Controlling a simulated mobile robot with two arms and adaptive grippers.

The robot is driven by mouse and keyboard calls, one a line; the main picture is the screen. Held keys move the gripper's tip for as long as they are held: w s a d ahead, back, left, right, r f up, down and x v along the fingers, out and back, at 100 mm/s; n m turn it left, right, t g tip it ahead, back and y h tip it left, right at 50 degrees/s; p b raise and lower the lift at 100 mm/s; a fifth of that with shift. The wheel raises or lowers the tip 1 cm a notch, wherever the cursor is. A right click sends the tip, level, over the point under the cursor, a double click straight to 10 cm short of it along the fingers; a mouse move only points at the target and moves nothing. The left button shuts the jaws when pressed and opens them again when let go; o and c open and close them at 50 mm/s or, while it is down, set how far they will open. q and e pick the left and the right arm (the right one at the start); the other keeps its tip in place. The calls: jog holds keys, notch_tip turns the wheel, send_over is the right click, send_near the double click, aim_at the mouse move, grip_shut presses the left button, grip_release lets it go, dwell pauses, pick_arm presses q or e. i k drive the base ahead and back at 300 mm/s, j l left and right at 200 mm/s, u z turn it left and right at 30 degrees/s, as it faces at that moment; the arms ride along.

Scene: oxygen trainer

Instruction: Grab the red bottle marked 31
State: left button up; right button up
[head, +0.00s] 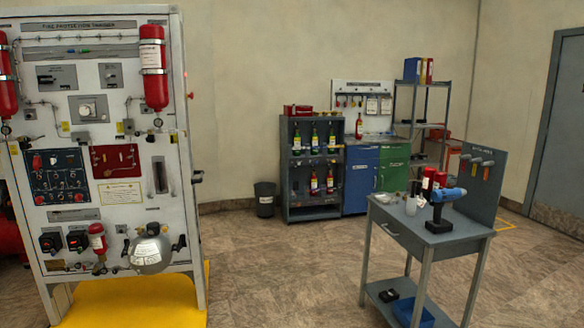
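No label reading 31 can be made out. A red bottle (359,126) stands on the workbench right of the rack. Two red cylinders, one at the left edge (5,80) and one further right (153,75), are fixed on the white trainer panel (95,205). A smaller red bottle (97,238) sits low on that panel. Red cans (428,180) stand on the grey tool cart. Neither of my grippers is in view.
The tool cart (405,222) at the right carries a blue drill (442,205) and small items. A dark bin (264,200) stands left of the rack. A yellow base (140,305) juts out under the trainer. Open floor (275,275) lies between trainer and cart.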

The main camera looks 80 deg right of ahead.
aim_at(359, 122)
jog(key=z, duration=3.1)
